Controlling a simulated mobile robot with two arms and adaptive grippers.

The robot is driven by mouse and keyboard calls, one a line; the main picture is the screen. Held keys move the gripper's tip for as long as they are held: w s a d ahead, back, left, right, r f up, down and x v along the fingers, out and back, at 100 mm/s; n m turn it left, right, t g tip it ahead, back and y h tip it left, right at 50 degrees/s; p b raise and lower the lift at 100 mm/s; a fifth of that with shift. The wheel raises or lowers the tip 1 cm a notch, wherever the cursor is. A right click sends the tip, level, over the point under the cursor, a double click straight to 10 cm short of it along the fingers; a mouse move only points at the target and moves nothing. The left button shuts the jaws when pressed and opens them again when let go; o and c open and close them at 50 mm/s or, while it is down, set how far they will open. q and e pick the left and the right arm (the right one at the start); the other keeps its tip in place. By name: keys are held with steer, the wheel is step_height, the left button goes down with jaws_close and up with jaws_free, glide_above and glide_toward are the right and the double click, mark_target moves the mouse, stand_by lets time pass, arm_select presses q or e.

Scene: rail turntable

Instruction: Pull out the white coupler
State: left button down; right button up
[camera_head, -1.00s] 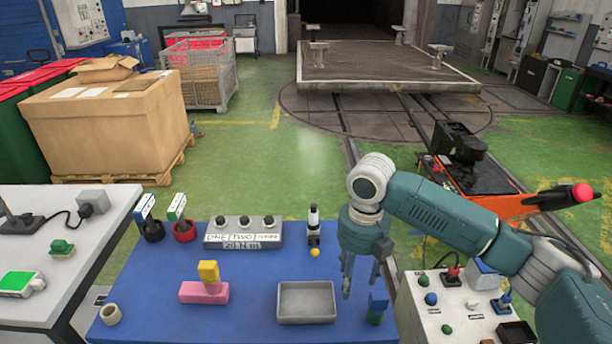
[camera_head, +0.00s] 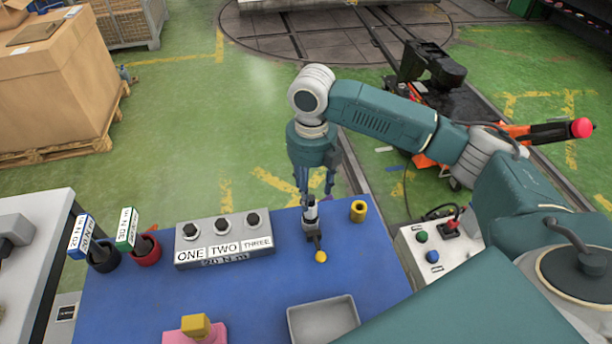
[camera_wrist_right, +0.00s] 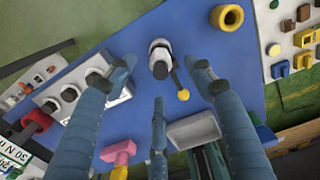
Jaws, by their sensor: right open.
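The white coupler (camera_head: 310,211) is a small upright white-and-black piece in a dark holder on the blue table. A dark lever with a yellow knob (camera_head: 320,257) extends from the holder toward the near side. My right gripper (camera_head: 315,192) hangs fingers-down just behind and above the coupler, partly overlapping its top. In the right wrist view, the coupler (camera_wrist_right: 160,50) appears between and beyond the spread fingers of the right gripper (camera_wrist_right: 160,78). The fingers are open and hold nothing; contact with the coupler is not visible. My left gripper is not in view.
A grey box labelled ONE, TWO, THREE (camera_head: 224,250) stands left of the coupler. A yellow ring (camera_head: 358,211) is to its right, a grey tray (camera_head: 324,326) nearer. A white control box (camera_head: 437,248) stands right of the blue table.

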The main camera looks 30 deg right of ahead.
mark_target(311, 212)
step_height(311, 212, down, 9)
steer(key=shift+s+f+p, duration=0.1)
steer(key=shift+s+p, duration=0.05)
steer(key=shift+p, duration=0.75)
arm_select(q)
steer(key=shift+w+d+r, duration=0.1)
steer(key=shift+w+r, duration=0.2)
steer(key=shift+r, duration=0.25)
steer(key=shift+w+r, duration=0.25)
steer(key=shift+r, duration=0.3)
arm_select(e)
steer(key=c, duration=1.2)
steer(key=o, duration=0.5)
jaws_close()
arm_select(q)
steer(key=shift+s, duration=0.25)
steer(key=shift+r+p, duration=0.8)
steer(key=shift+p, duration=0.05)
arm_select(e)
steer(key=shift+r, duration=0.65)
